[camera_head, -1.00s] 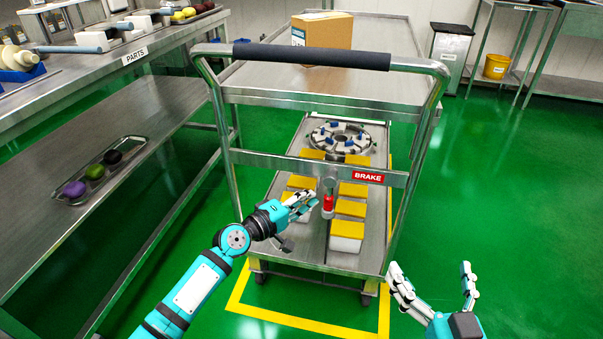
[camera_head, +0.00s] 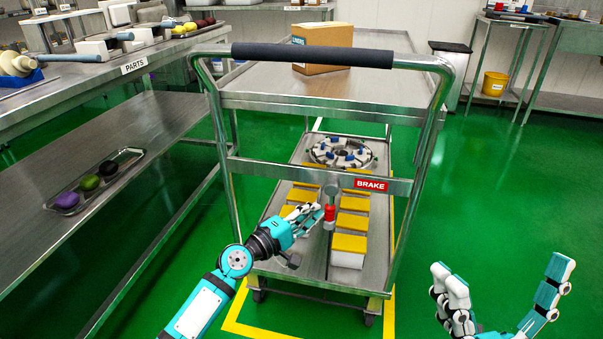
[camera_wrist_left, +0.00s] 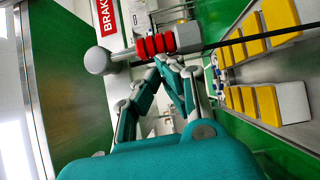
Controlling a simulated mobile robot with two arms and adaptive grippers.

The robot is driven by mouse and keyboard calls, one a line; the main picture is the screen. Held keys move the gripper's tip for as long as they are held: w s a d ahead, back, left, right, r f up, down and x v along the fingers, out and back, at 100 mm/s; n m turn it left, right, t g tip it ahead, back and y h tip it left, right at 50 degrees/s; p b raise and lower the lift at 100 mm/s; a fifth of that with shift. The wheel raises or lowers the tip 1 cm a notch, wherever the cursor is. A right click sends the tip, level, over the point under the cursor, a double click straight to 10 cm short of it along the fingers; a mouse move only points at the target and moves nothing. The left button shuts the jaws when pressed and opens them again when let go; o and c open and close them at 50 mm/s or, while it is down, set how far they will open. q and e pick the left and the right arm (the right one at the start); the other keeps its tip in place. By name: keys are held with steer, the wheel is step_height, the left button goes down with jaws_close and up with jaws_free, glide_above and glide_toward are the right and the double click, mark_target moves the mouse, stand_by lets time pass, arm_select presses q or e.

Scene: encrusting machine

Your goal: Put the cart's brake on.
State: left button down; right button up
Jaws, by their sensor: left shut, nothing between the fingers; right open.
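The cart (camera_head: 320,98) stands in front of me, with a dark padded handle bar across its top. A red BRAKE label (camera_head: 371,185) is on its crossbar. Left of the label is the brake lever, with a red ribbed grip (camera_head: 329,214) and a grey ball end; the grip also shows in the left wrist view (camera_wrist_left: 155,45). My left gripper (camera_head: 311,216) is shut and empty, its fingertips close beside the red grip; I cannot tell whether they touch it. My right gripper (camera_head: 508,290) is open and empty, low at the right, away from the cart.
The cart's lower shelf holds several yellow-topped white blocks (camera_head: 350,244) and a round part (camera_head: 342,152). A cardboard box (camera_head: 322,47) sits on its top. A parts bench (camera_head: 150,60) with a small tray (camera_head: 100,181) stands at the left. Green floor is clear at the right.

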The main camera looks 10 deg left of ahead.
stand_by(0.4)
arm_select(q)
steer(key=v, duration=0.7)
steer(key=shift+s, duration=0.2)
steer(key=shift+a, duration=0.1)
